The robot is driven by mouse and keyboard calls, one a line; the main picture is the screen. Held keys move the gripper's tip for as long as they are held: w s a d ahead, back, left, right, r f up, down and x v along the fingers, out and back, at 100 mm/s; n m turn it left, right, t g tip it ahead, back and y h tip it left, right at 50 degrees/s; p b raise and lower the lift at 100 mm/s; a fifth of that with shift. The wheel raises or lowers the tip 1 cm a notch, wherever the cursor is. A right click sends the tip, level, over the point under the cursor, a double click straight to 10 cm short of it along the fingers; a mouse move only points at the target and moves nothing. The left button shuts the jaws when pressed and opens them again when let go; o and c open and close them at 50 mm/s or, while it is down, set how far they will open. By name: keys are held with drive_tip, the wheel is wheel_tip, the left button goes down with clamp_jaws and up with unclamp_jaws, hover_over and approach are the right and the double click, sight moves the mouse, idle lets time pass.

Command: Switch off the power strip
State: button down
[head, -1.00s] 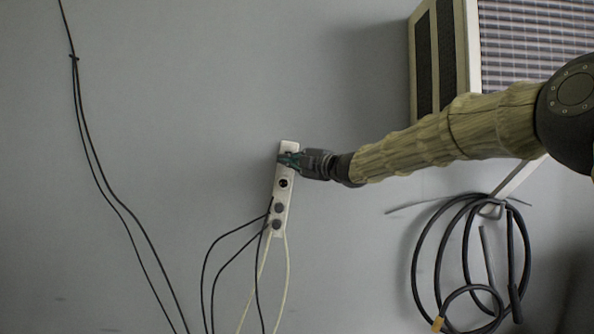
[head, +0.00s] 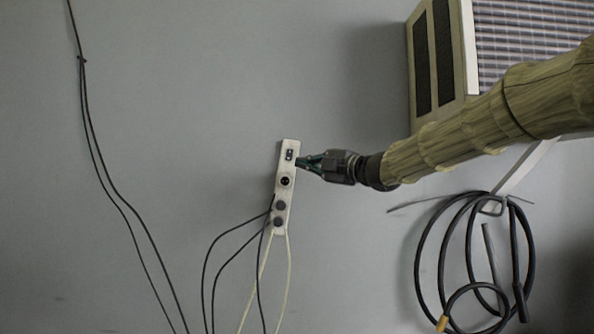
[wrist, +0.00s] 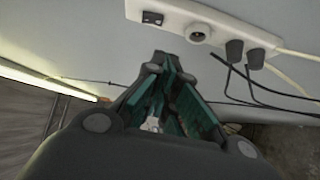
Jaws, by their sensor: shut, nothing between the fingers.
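The white power strip (head: 283,195) is fixed upright on the grey wall in the head view. Its dark switch (head: 289,154) is at the upper end, with an empty socket below it and two dark plugs near the lower end. My gripper (head: 301,163) is shut and empty, its tip just right of the strip's upper part. In the wrist view the strip (wrist: 219,32) runs along the top, with the switch (wrist: 152,18) at its left end, and the gripper's green-padded fingers (wrist: 165,90) lie below it. The switch is uncovered in both views.
Black and white cables (head: 262,285) hang from the strip's lower end. A boxy vented unit (head: 455,50) is on the wall at upper right, with a coiled black hose (head: 417,262) below it. Long black cables (head: 100,175) hang at left. The wall above the strip is clear.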

drive_tip(key=b+v, duration=0.1)
drive_tip(key=v, duration=0.2)
drive_tip(key=shift+s+d, duration=0.1)
drive_tip(key=shift+s, duration=0.35)
drive_tip(key=shift+s, duration=0.1)
